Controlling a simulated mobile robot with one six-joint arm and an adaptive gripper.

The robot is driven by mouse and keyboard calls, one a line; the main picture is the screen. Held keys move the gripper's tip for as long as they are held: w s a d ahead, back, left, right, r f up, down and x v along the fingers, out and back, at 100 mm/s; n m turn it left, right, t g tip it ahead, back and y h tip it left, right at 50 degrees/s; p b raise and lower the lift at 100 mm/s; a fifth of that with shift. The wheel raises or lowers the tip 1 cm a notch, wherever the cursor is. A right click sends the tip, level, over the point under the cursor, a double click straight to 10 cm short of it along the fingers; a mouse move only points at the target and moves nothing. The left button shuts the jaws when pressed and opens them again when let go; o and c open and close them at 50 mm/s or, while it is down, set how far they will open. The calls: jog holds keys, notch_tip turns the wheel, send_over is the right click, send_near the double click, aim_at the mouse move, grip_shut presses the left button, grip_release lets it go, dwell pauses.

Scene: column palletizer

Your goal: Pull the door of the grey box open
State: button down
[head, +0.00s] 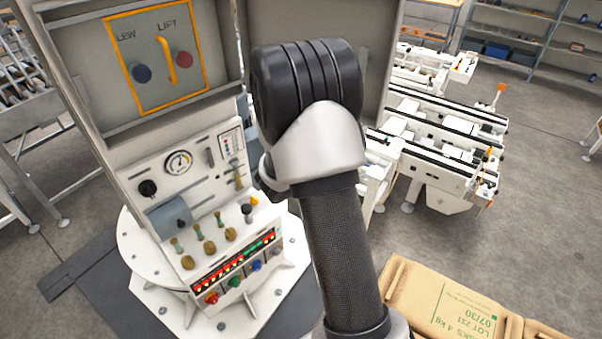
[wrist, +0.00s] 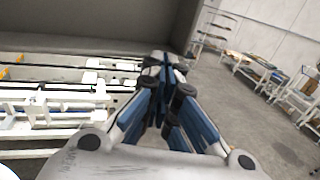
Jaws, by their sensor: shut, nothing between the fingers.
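The grey box (head: 66,62) is at the upper left of the head view. Its front is open, showing a yellow-framed panel with a blue knob, a red knob and a yellow lever. Its grey door (head: 384,50) stands swung out to the right, partly hidden behind my arm. A dark grey panel, seemingly the door (wrist: 90,22), fills the upper left of the wrist view. My gripper (wrist: 165,64) is shut and empty, its tips near that panel's lower edge in the picture; I cannot tell whether they touch. In the head view my arm hides the gripper.
Below the box is a white control panel (head: 200,178) with a gauge, levers and coloured buttons. White conveyors (head: 440,150) stand behind the door to the right. A cardboard carton (head: 445,300) lies at the lower right. Shelves (head: 520,45) are at the back; floor between is clear.

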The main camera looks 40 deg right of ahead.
jog(key=w+d, duration=0.2)
jog(key=d, duration=0.3)
jog(key=shift+w+d+b, duration=0.15)
jog(key=shift+d+b, duration=0.15)
jog(key=shift+b, duration=0.05)
jog(key=shift+a, duration=0.1)
